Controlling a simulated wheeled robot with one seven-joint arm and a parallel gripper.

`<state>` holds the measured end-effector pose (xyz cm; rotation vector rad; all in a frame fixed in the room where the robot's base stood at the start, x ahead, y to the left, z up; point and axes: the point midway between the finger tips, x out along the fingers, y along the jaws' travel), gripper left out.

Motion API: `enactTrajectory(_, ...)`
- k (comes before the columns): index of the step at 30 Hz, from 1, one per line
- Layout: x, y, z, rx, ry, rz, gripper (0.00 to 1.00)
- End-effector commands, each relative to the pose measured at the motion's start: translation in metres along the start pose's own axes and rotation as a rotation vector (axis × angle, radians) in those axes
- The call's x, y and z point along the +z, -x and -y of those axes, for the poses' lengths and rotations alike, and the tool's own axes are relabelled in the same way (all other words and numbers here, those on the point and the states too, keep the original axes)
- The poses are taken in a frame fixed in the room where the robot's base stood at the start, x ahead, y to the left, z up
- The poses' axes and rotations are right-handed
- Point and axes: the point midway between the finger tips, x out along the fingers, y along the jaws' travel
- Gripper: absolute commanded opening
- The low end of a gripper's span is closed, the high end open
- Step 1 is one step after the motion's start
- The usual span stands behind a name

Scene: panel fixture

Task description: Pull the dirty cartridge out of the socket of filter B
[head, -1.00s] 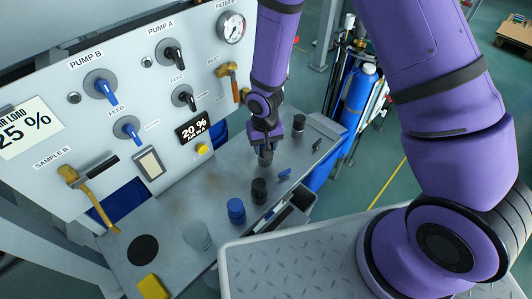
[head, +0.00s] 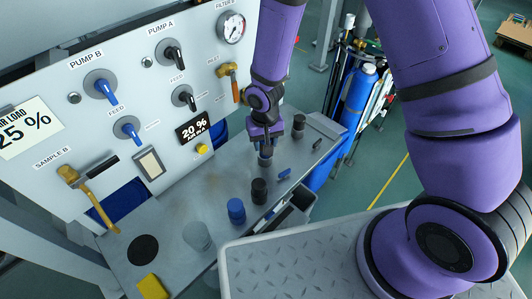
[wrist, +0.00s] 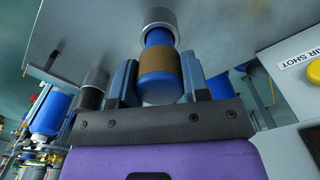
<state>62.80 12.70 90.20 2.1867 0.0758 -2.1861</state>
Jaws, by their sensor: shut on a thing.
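My gripper (head: 265,142) points down over the bench at the foot of the panel. In the wrist view its two fingers (wrist: 158,78) are shut on a blue cartridge with a brown band (wrist: 157,60), one finger on each side. The far end of the cartridge meets a grey ring-shaped socket (wrist: 158,17); its tip is hidden there, so I cannot tell how deep it sits. In the head view a blue strip of the cartridge (head: 265,153) shows between the fingers and the socket (head: 265,162). The filter's label is not readable.
A dark cylinder (head: 299,122) stands behind and right of my gripper. A black cylinder (head: 259,190) and a blue cylinder (head: 236,210) stand nearer. An open bin (head: 297,205) is at the bench edge. The panel (head: 205,70) rises left.

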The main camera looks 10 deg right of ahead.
Motion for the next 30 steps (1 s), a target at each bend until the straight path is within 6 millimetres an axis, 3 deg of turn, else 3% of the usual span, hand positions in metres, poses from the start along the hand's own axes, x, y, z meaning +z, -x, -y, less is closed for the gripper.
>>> enactTrajectory(30,0.000,0.017,0.000,0.000,0.000,0.000,0.14)
